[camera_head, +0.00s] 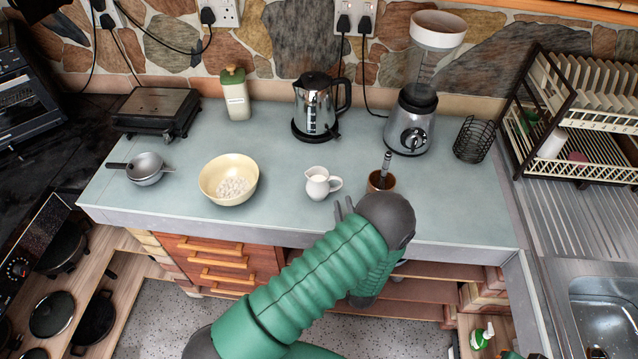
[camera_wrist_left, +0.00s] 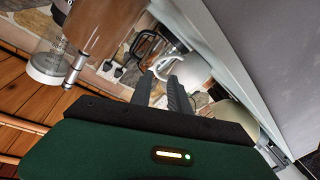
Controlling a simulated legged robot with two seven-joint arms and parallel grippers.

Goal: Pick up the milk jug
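The milk jug (camera_head: 317,185) is small and white. It stands upright near the front edge of the grey-blue counter, its handle toward the right. My left gripper (camera_head: 343,208) is just in front and to the right of the jug, near the handle side, partly hidden by my dark wrist. In the left wrist view, its two dark fingers (camera_wrist_left: 160,92) are apart with nothing held between them. The white jug (camera_wrist_left: 190,70) shows just beyond the fingertips there. I cannot tell whether a finger touches it. My right gripper is in neither view.
A brown cup (camera_head: 376,183) with a utensil stands close right of the jug. A cream bowl (camera_head: 229,196) is to its left. A kettle (camera_head: 316,103) and a blender (camera_head: 411,120) stand behind. The counter between bowl and jug is clear.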

